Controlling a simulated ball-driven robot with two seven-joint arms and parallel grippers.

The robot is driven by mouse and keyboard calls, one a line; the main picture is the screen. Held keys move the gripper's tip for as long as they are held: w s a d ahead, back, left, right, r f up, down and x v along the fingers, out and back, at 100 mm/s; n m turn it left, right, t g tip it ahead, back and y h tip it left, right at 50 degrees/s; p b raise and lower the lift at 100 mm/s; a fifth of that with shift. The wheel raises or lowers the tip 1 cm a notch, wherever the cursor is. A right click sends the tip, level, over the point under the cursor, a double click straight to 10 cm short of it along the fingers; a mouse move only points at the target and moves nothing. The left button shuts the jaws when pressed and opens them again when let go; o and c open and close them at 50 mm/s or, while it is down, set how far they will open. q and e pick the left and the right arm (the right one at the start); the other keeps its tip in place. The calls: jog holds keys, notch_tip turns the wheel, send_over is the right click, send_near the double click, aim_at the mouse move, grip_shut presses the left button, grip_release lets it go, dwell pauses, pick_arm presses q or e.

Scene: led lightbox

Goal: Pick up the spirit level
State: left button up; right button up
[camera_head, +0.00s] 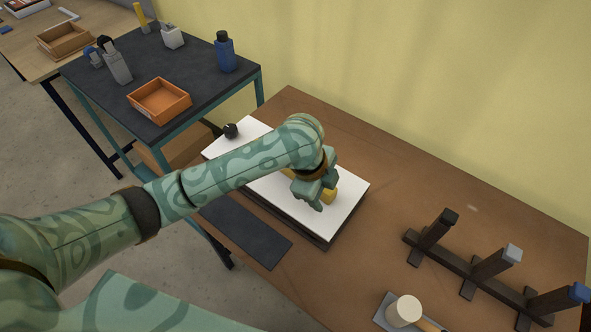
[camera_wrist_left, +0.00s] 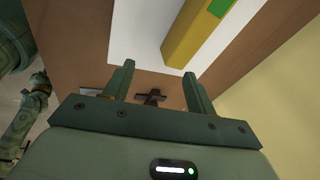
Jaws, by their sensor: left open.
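The spirit level (camera_wrist_left: 196,33) is a yellow bar with a green patch, lying on a white panel (camera_head: 335,208). In the head view only small yellow parts of the spirit level (camera_head: 330,195) show, as my left gripper and wrist cover the rest. My left gripper (camera_head: 314,203) is over the panel, right at the level. In the left wrist view my left gripper (camera_wrist_left: 158,73) is open, with nothing between its fingers. The level's near end shows just beyond the fingertips, closer to the right finger. I cannot tell whether they touch.
A black round knob (camera_head: 231,131) is at the panel's far left corner. A dark mat (camera_head: 243,232) lies before the panel. A dark rack (camera_head: 470,270) with upright posts and a cream cylinder (camera_head: 404,310) stand to the right. The brown table between is clear.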

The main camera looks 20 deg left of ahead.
pick_arm(q)
jog(key=w+a+r+m+g+y, duration=0.2)
jog(key=w+a+r+y, duration=0.1)
jog(key=w+a+r, duration=0.6)
jog(key=f+b, duration=0.1)
jog(key=f, duration=0.2)
jog(key=f+b, duration=0.2)
jog(key=f, duration=0.1)
jog(key=s+f+b, duration=0.1)
jog(key=f+b, duration=0.1)
jog(key=f, duration=0.1)
jog(key=shift+s+a+f, duration=0.1)
jog(key=shift+f, duration=0.25)
jog(key=f+b, duration=0.2)
jog(key=f, duration=0.1)
jog(key=f+b, duration=0.1)
jog(key=f, duration=0.1)
jog(key=shift+d+f+b, duration=0.15)
jog(key=shift+d+b, duration=0.1)
jog(key=shift+b, duration=0.05)
pick_arm(e)
notch_tip(320, 180, down, 8)
jog(key=s, duration=0.2)
jog(key=shift+g, duration=0.4)
pick_arm(q)
jog(key=shift+r, duration=0.2)
grip_shut()
